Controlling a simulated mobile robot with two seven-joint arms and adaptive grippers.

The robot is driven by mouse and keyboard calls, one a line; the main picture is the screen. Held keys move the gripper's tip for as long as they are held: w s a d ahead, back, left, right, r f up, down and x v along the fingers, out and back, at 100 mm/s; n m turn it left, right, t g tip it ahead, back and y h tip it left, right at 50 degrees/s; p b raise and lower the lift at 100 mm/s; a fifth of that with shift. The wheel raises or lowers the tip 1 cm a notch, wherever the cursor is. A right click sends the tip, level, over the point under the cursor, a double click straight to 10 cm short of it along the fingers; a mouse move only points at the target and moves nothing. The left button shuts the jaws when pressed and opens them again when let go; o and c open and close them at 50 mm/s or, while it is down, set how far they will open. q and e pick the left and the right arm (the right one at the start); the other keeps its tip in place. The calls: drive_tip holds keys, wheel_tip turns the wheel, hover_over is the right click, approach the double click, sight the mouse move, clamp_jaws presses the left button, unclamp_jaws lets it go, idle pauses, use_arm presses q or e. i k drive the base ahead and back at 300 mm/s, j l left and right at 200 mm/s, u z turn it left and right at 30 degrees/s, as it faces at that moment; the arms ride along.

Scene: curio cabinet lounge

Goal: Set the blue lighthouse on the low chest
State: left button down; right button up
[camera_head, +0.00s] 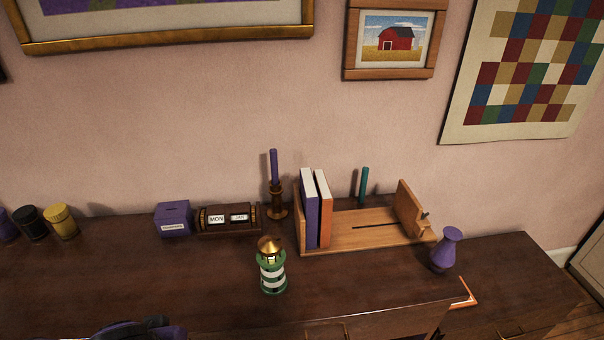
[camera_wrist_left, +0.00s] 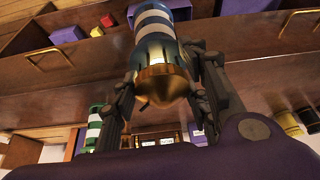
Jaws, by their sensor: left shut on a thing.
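The blue lighthouse (camera_wrist_left: 153,25), with blue and white bands and a gold cap, is between the fingers of my left gripper (camera_wrist_left: 164,62) in the left wrist view. The gripper is shut on it, and the cap points down in that picture. Part of my left gripper's purple and dark body (camera_head: 140,329) shows at the bottom edge of the head view; the blue lighthouse is hidden there. A green and white lighthouse (camera_head: 271,272) with a gold cap stands upright on the dark wooden top (camera_head: 180,285). I cannot tell which surface is the low chest. My right gripper is out of view.
On the top stand jars (camera_head: 61,221), a purple box (camera_head: 173,218), a calendar (camera_head: 228,218), a candlestick (camera_head: 276,195), a book rack (camera_head: 355,233) and a purple vase (camera_head: 445,250). A brass handle (camera_wrist_left: 42,66) and purple block (camera_wrist_left: 68,33) show in the wrist view. The top's left front is clear.

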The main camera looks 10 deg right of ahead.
sight(496, 281)
drive_tip(key=l+z, duration=0.1)
drive_tip(key=l, duration=0.85)
drive_tip(key=l+z, duration=0.1)
drive_tip(key=l, duration=0.8)
drive_tip(key=l+z, duration=0.1)
drive_tip(key=l, duration=0.85)
drive_tip(key=i+l+z, duration=0.1)
drive_tip(key=l, duration=0.8)
drive_tip(key=i+l, duration=0.15)
drive_tip(key=l, duration=0.25)
drive_tip(key=i+l+z, duration=0.1)
drive_tip(key=l, duration=0.35)
drive_tip(key=i+l, duration=0.15)
drive_tip(key=l, duration=0.25)
drive_tip(key=i+l+z, duration=0.1)
drive_tip(key=l, duration=0.3)
drive_tip(key=i, duration=0.05)
